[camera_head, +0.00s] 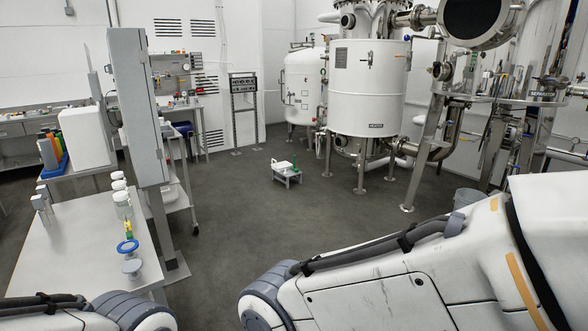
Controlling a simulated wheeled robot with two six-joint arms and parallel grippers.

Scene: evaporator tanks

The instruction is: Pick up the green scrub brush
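A small green item (295,162) stands upright at the right side of a low grey stool (289,180) on the floor, some way off near the middle of the view. It may be the green scrub brush, but it is too small to make out its bristles or handle. A white object (281,166) sits to its left on the same stool. Links of both my arms show along the bottom edge, but neither gripper is in view.
A white table (75,235) with white jars (122,198) stands at the left, beside a tall grey cabinet (139,110). Steel tanks, including a white one (368,95), stand on legs behind and right of the stool. Open dark floor (235,215) lies before the stool.

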